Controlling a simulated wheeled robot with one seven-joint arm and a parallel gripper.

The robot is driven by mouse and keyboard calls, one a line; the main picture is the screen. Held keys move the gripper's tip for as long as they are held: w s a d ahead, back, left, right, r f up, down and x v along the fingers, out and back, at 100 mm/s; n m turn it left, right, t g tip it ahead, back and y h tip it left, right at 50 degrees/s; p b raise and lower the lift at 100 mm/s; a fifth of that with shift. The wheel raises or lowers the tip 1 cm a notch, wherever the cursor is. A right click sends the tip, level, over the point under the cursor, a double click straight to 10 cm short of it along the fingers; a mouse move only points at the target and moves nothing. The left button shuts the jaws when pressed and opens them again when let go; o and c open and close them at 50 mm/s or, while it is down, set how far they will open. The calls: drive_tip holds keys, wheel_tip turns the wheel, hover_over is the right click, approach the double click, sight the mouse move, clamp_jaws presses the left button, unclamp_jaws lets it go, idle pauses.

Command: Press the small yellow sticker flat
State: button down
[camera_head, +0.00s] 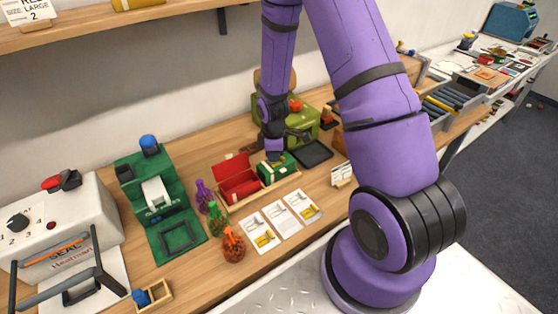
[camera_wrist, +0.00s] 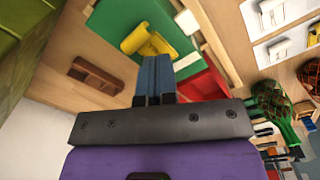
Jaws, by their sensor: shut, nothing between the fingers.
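A small yellow sticker (camera_wrist: 145,38) shows on a green box (camera_wrist: 118,18) in the wrist view; it looks curled rather than flat. In the head view the green box (camera_head: 283,172) stands beside an open red box (camera_head: 238,181) in a wooden tray, and the sticker is too hidden to make out. My gripper (camera_wrist: 153,58) is shut and empty, its blue fingertips together at the sticker's near edge. I cannot tell whether they touch it. In the head view my gripper (camera_head: 275,157) points down over the green box.
Picture cards (camera_head: 283,222) lie in front of the tray. Purple, green and orange net bags (camera_head: 233,246) stand to its left. A green stand (camera_head: 160,195) and a white heat sealer (camera_head: 62,225) are further left. An olive machine (camera_head: 299,122) and dark pad (camera_head: 312,154) are behind.

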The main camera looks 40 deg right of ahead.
drive_tip(key=shift+f, duration=0.6)
idle(1.3)
drive_tip(key=shift+r, duration=3.5)
